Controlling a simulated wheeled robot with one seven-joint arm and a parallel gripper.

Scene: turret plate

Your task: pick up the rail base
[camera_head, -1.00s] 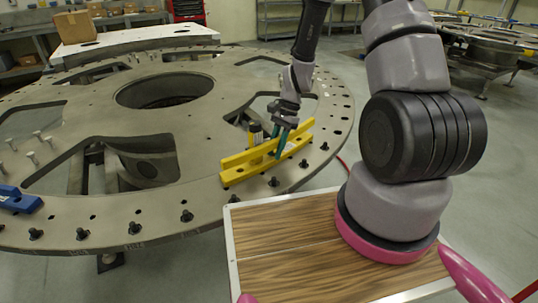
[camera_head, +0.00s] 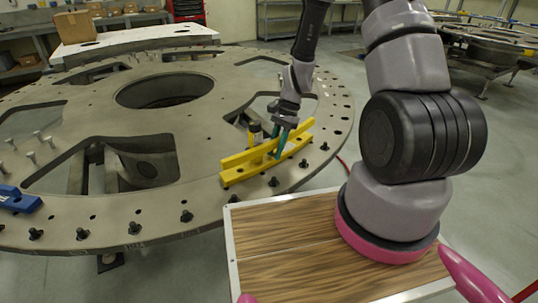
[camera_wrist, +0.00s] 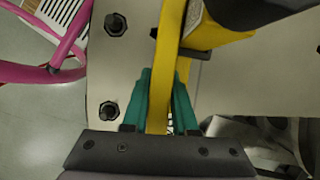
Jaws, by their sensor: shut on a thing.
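The rail base is a long yellow bar (camera_head: 240,168) at the near right part of the round turret plate (camera_head: 205,205), close to its rim. My gripper (camera_head: 280,152) has teal fingers, which point down at the bar's middle. In the wrist view, the teal fingers (camera_wrist: 160,105) are on either side of the yellow bar (camera_wrist: 167,60) and shut on it. Whether the bar is clear of the plate cannot be told.
Black bolts (camera_head: 187,216) line the plate's rim. A blue part (camera_head: 18,200) lies at the plate's left edge. A wood-topped surface (camera_head: 290,245) with a pale edge is in front. The plate has a large round central hole and several cutouts.

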